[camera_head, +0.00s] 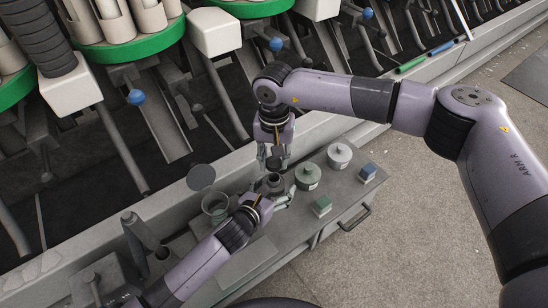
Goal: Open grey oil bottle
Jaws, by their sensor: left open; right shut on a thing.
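The dark grey oil bottle (274,183) stands on the grey bench top in the middle of the head view, its lower part partly hidden by my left gripper. My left gripper (268,194) is open, with its fingers close around the bottle's lower left and right sides. My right gripper (274,158) points down from above and is shut on a small dark cap (273,164). The cap is directly over the bottle's neck and appears slightly apart from it, though the gap is small.
A green-grey canister (307,177) and a white canister (339,155) stand right of the bottle. A green box (321,206) and a blue box (367,172) sit near the bench edge. A cup (214,206) and a grey disc (201,178) are at left. The winder rises behind.

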